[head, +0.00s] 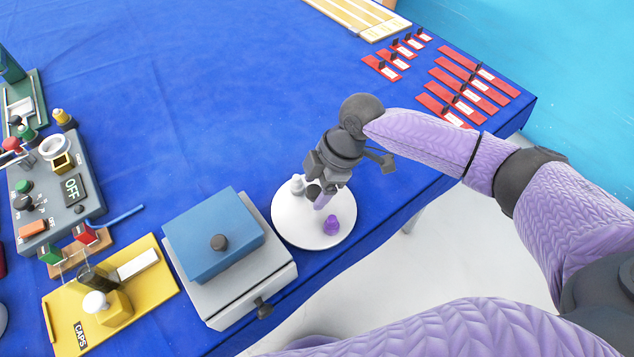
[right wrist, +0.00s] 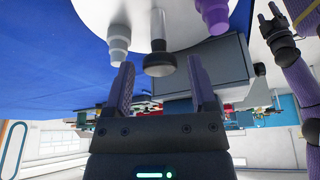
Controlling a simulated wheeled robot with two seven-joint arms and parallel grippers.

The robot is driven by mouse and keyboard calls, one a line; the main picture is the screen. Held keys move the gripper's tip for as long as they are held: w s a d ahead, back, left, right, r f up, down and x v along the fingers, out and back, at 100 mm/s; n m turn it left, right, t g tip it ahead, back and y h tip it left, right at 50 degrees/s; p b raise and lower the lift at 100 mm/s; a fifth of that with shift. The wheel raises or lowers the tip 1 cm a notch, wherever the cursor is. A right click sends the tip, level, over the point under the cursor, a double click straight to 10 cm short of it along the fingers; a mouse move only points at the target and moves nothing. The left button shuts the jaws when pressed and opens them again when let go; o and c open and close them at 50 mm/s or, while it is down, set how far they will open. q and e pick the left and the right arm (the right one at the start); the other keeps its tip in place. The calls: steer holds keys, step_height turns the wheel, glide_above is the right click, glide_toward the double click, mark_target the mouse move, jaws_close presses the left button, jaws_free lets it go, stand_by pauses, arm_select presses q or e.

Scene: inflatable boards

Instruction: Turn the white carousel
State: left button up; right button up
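The white carousel (head: 290,222) is a round disc at the table's front edge; its underside or rim fills the top of the right wrist view (right wrist: 190,12). On it stand a purple peg (head: 331,224), a pale peg (head: 297,183) and a black-ended post (right wrist: 160,58). My right gripper (head: 317,195) is over the disc, pointing down. In the right wrist view its two fingers (right wrist: 160,82) are apart, with the post's black end between their tips; contact is not clear. My left gripper (right wrist: 270,20) shows small at upper right there, its fingers seemingly apart.
A grey box with a blue lid (head: 212,236) stands close left of the carousel. Further left are a yellow caps board (head: 150,285) and a grey switch panel (head: 78,160). Red card holders (head: 465,80) lie at the far right. The blue table's middle is clear.

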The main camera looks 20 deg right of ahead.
jaws_close()
stand_by(1.0)
